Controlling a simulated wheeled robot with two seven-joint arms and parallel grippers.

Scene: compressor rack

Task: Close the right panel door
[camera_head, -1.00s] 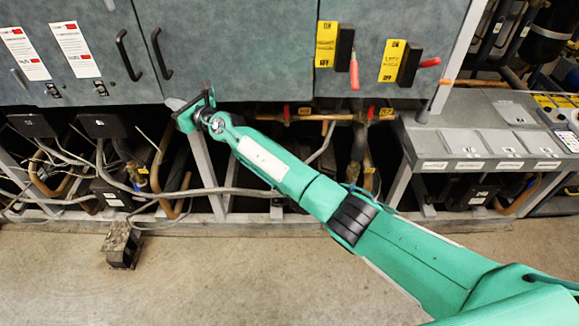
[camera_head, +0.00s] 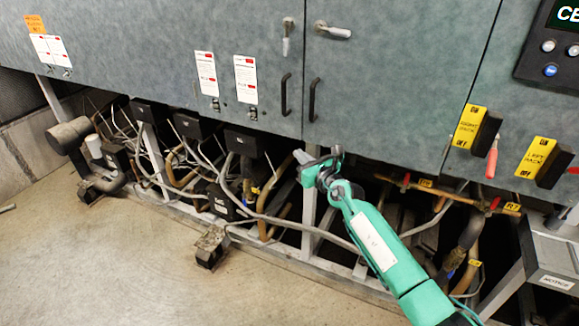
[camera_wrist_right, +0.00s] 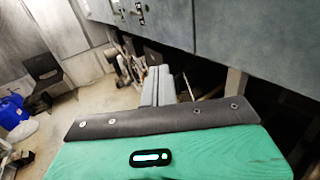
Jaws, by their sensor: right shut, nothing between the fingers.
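The right panel door (camera_head: 385,85) is a grey-blue cabinet door with a black bar handle (camera_head: 312,100) near its left edge and a silver lever latch (camera_head: 333,30) above. It looks about flush with the left panel door (camera_head: 220,35); I cannot tell whether a small gap is left at the seam. My right gripper (camera_head: 318,158) is at the cabinet's lower edge, just below the right door's handle. It is shut and empty. In the right wrist view its fingers (camera_wrist_right: 156,86) are together, below the panels. Contact with the door cannot be told. My left gripper is not in view.
Pipes and cables (camera_head: 180,160) fill the open space under the cabinet. Yellow-labelled switches (camera_head: 468,127) and a red-handled lever (camera_head: 491,158) are on the right. A small dark block (camera_head: 211,247) stands on the floor. The concrete floor (camera_head: 120,270) in front is largely clear.

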